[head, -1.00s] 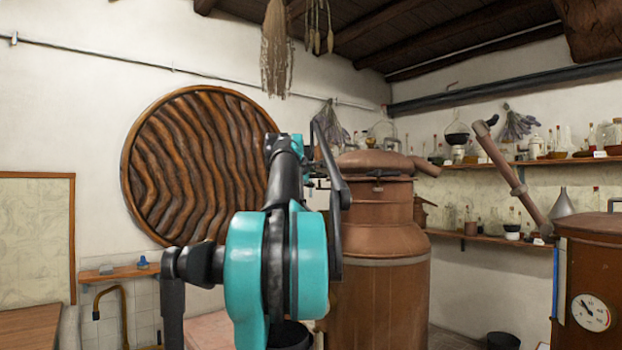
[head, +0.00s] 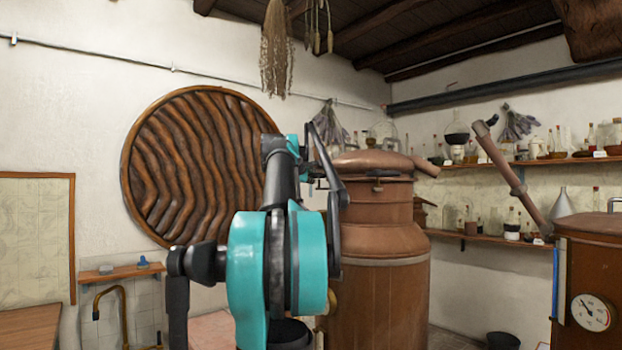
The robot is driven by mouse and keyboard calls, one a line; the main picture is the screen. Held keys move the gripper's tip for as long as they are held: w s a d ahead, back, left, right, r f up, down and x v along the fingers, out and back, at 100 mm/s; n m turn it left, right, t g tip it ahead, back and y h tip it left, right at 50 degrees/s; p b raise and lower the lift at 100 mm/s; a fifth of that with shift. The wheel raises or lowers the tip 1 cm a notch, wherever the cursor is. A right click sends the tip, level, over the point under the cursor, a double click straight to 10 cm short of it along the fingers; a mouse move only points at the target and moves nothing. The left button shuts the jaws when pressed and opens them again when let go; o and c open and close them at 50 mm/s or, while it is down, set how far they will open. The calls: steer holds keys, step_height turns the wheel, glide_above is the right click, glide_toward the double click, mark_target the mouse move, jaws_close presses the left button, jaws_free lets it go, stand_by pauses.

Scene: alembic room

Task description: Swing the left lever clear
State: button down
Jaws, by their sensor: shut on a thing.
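The copper still (head: 372,235) stands right of centre with its domed lid (head: 362,163) on. A dark clamp lever (head: 377,188) shows on the front of its collar. My teal and black arm reaches toward the left side of the lid. My gripper (head: 317,177) is a small dark shape at the lid's left edge, mostly hidden behind my arm. It is shut on the left lever there, but the lever itself and the grip on it are too small and covered to make out.
A second copper vessel with a gauge (head: 591,313) stands at the right, with a copper pipe (head: 510,175) rising from it. Shelves (head: 480,238) of glassware line the back wall. A round carved wooden panel (head: 195,165) hangs at the left.

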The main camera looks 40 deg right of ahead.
steer(key=m+g+h, duration=0.1)
steer(key=m+g, duration=0.1)
steer(key=g, duration=0.1)
steer(key=d+m+g+h, duration=0.1)
steer(key=m+g, duration=0.1)
steer(key=shift+w+d+g+h, duration=0.2)
steer(key=shift+g+h, duration=0.1)
steer(key=shift+g, duration=0.1)
steer(key=shift+s+d+m+g, duration=0.2)
steer(key=shift+d+m+g, duration=0.05)
steer(key=shift+m+g, duration=0.75)
steer(key=shift+s+d+m+g, duration=0.15)
steer(key=shift+d+m+g, duration=0.1)
steer(key=shift+m+g, duration=0.75)
steer(key=shift+g, duration=0.4)
steer(key=c, duration=1.5)
jaws_free()
steer(key=shift+c, duration=0.2)
steer(key=shift+a, duration=0.1)
steer(key=s+v, duration=0.1)
steer(key=v, duration=1)
steer(key=shift+w+a, duration=0.4)
steer(key=shift+w, duration=0.1)
